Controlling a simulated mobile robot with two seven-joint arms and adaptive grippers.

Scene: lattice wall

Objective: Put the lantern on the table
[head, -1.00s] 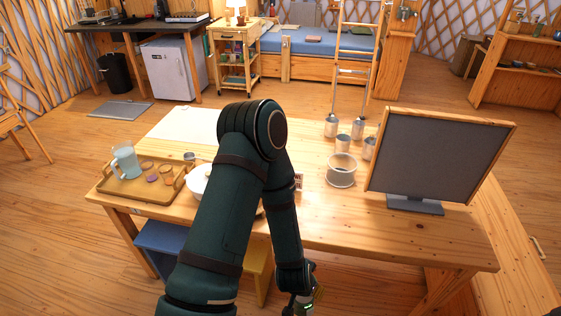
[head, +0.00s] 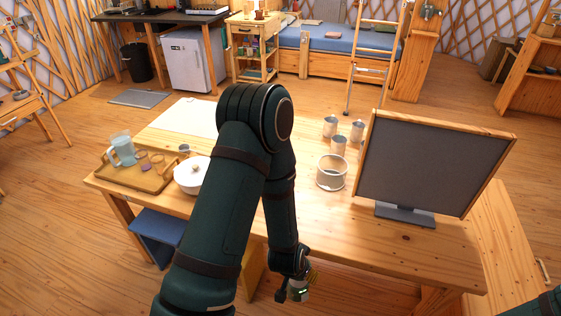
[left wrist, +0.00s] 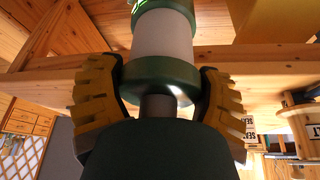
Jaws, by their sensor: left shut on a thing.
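The lantern (left wrist: 163,38) is green with a pale white middle band, seen close up in the left wrist view. The two yellow ribbed fingers of my left gripper (left wrist: 158,95) are shut on it, one on each side. In the head view my left gripper (head: 297,288) is low at the front edge of the wooden table (head: 340,218), and I cannot make out the lantern clearly there. Wooden planks and a beam show above the lantern in the wrist view. My right gripper is not in view; only a bit of my right arm shows at the lower right corner.
The front middle top is bare. A blue stool (head: 157,238) stands under it.

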